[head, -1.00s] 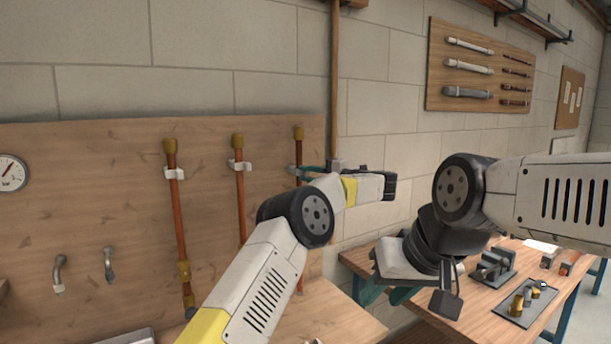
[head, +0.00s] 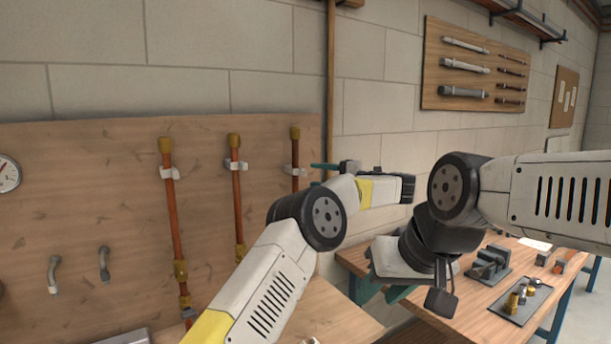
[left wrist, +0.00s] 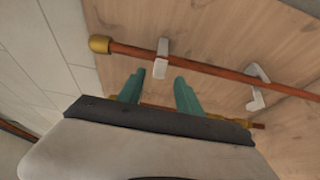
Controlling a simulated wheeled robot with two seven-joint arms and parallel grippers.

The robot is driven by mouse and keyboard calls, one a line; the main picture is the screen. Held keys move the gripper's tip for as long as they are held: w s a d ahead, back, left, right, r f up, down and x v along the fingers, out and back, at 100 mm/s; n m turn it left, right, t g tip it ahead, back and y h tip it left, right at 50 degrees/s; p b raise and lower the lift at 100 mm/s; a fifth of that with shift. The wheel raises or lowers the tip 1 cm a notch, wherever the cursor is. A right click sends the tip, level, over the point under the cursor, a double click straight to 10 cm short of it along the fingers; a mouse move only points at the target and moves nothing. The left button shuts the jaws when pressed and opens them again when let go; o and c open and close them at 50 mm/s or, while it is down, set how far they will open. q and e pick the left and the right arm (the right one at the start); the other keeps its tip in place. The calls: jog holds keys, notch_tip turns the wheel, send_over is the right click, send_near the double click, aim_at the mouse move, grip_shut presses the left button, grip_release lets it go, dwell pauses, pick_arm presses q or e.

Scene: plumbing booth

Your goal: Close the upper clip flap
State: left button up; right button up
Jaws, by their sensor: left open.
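Three copper pipes with brass caps stand on a wooden board; the rightmost pipe (head: 295,155) is closest to my left gripper (head: 322,166). Its upper white clip (head: 291,170) sits just left of the teal fingertips. In the left wrist view, a capped pipe (left wrist: 215,66) runs across, with the upper clip (left wrist: 160,60) close beyond my open, empty left gripper (left wrist: 156,86). I cannot tell whether that clip's flap is fully shut. A second clip (left wrist: 257,86) is farther along the pipe. My right gripper (head: 385,292) hangs over the bench; its fingers are partly hidden.
A workbench (head: 480,310) on the right holds a vise-like block (head: 488,263) and a tray (head: 520,310) of fittings. A vertical wooden post (head: 331,90) stands right of the board. A pressure gauge (head: 8,173) is at the far left.

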pick_arm(q)
jog(key=shift+v, duration=0.95)
